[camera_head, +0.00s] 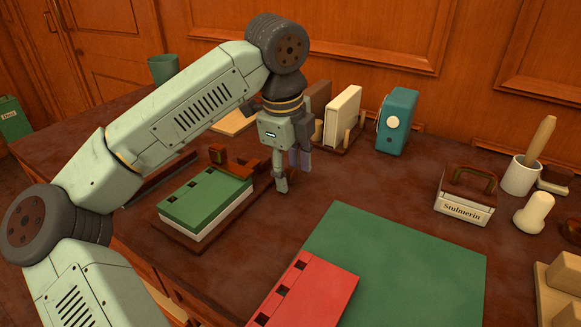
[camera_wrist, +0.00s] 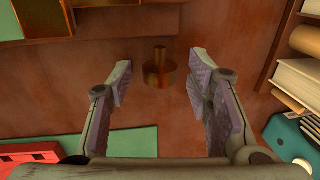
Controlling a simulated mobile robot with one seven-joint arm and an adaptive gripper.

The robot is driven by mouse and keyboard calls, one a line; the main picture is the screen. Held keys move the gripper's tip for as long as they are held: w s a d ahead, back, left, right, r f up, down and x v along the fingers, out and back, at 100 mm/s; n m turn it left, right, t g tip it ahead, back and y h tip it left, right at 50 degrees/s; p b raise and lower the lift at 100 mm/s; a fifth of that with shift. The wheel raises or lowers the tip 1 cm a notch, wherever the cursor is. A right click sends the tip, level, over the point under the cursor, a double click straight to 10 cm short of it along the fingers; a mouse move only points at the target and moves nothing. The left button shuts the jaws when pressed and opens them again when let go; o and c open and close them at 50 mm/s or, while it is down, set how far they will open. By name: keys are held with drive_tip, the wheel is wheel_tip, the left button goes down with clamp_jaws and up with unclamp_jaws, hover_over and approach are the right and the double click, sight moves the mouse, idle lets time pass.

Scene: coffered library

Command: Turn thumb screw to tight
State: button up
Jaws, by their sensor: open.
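A round brass piece with a small raised knob, which looks like the thumb screw (camera_wrist: 156,77), shows in the wrist view. It lies between and a little beyond my fingertips, with a clear gap on both sides. My gripper (camera_head: 291,172) is open, empty and pointing down over the dark table, right of the green-topped book block (camera_head: 205,197). In the head view I cannot pick out the screw for certain; my gripper covers part of that area. I see no mark showing how tight it is.
Upright books (camera_head: 342,116) and a teal box (camera_head: 396,121) stand behind my gripper. A green mat (camera_head: 400,260) and red folder (camera_head: 308,292) lie in front. A labelled stamp block (camera_head: 464,200) stands to the right. Bare table lies between the mat and books.

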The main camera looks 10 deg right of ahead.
clamp_jaws()
drive_tip(key=shift+r+p, duration=0.25)
drive_tip(key=shift+p, duration=0.3)
drive_tip(key=shift+w+d+r+g+y+p, duration=0.15)
drive_tip(key=shift+w+g+y+p, duration=0.05)
drive_tip(key=shift+g+y+p, duration=0.8)
drive_tip(key=shift+d+f+g+y+p, duration=0.15)
drive_tip(key=shift+g+y+p, duration=0.25)
drive_tip(key=shift+p, duration=0.45)
drive_tip(key=shift+w+f+g+y, duration=0.1)
drive_tip(key=shift+f+g+y, duration=0.2)
unclamp_jaws()
